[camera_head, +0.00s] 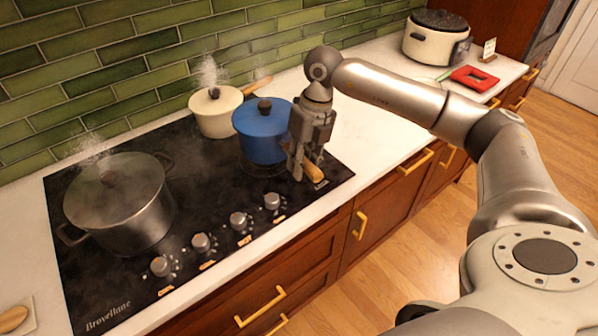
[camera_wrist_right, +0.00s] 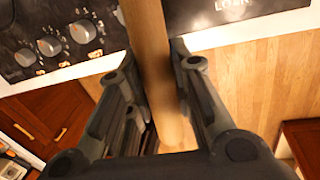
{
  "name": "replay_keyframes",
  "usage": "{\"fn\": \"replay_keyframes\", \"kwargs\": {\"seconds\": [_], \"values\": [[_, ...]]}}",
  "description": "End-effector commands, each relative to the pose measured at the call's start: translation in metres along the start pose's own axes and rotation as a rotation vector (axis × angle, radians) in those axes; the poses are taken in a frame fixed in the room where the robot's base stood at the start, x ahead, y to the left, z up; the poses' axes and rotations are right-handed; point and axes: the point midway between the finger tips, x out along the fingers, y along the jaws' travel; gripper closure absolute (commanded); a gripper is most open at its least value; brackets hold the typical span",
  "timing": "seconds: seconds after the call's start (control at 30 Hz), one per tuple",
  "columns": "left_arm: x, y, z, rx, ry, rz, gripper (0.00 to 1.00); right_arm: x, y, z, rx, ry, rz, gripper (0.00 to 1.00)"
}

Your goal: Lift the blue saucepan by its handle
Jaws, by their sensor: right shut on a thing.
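The blue saucepan (camera_head: 262,136) with a lid and dark knob is at the right rear of the black cooktop (camera_head: 225,215). A burner ring shows just below it; I cannot tell whether its base touches the cooktop. Its wooden handle (camera_head: 315,172) points toward the front right. My right gripper (camera_head: 305,165) comes down over the handle and is shut on it. In the right wrist view the handle (camera_wrist_right: 150,60) runs between the two fingers of the gripper (camera_wrist_right: 153,85). The fingers hide part of the handle in the head view. My left gripper is not in view.
A steaming cream saucepan (camera_head: 213,116) stands close behind the blue one. A large steaming steel pot (camera_head: 125,215) is at the left. Knobs (camera_head: 238,221) line the cooktop's front. A rice cooker (camera_head: 436,42) and red item (camera_head: 474,79) are on the right counter.

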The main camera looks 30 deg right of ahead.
Motion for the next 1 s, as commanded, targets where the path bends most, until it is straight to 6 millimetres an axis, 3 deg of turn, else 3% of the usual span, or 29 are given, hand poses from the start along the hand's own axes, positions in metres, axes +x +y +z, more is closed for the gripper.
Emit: {"fn": "replay_keyframes", "kwargs": {"seconds": [0.1, 0.5, 0.7, 1.0], "values": [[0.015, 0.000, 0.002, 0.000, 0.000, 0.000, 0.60, -0.020, 0.011, -0.021, -0.006, -0.011, 0.001, 1.00], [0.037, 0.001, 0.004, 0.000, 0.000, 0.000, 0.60, -0.045, 0.037, -0.084, -0.002, -0.009, 0.001, 1.00], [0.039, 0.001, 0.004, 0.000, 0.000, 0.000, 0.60, -0.054, 0.044, -0.097, -0.001, -0.009, 0.002, 1.00], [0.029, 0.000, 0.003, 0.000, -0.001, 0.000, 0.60, -0.069, 0.048, -0.100, 0.000, -0.007, 0.002, 1.00]]}}
